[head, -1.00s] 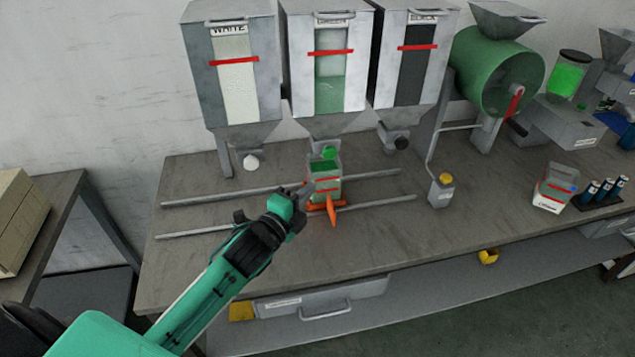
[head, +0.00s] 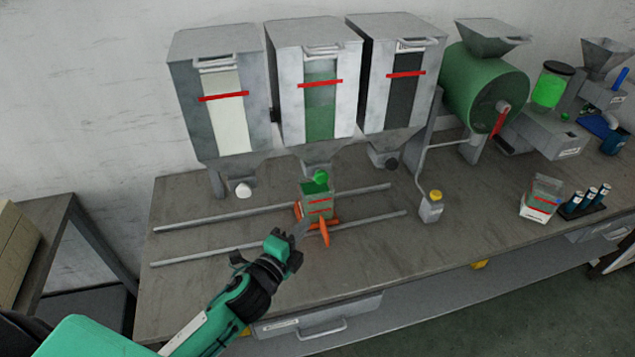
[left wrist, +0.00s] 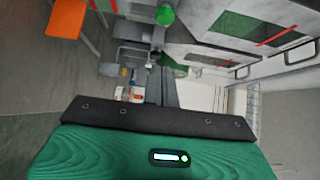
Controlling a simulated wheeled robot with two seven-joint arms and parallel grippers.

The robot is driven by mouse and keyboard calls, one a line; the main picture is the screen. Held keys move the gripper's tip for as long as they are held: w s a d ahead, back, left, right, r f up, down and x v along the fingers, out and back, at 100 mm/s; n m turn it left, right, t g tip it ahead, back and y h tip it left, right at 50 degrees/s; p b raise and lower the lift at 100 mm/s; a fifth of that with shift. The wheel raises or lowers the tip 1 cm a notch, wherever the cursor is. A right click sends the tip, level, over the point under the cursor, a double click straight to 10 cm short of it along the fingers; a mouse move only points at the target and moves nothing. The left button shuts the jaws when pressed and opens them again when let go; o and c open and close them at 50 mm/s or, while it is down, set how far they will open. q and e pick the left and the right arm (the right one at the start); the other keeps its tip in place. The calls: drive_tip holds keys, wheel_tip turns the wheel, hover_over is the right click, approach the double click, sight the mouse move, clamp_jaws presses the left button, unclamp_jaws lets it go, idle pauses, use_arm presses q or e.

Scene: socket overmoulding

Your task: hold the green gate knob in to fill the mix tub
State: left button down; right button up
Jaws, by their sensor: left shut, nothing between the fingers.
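The green gate knob (head: 320,177) is under the middle hopper (head: 318,105), which shows green material in its window. The mix tub (head: 319,207), a clear box with red lines and green material in it, stands below the knob in an orange holder (head: 323,236). My left gripper (head: 304,226) is shut and empty, in front of the tub and to its left, apart from the knob. In the left wrist view the knob (left wrist: 164,15) shows at the top, beyond the grey fingers. My right gripper is not in view.
Two rails (head: 200,251) run along the bench. A white knob (head: 243,190) and a black knob (head: 392,164) sit under the side hoppers. A yellow-capped bottle (head: 431,208) stands to the right. The bench front is mostly clear.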

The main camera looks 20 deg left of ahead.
use_arm(q)
drive_tip(key=p, duration=0.4)
approach(326, 179)
drive_tip(key=w+d, duration=0.3)
drive_tip(key=d, duration=0.1)
drive_tip(key=w+a+p, duration=0.1)
drive_tip(key=w+a, duration=0.1)
drive_tip(key=shift+w+a+f, duration=0.1)
drive_tip(key=shift+w+a, duration=0.3)
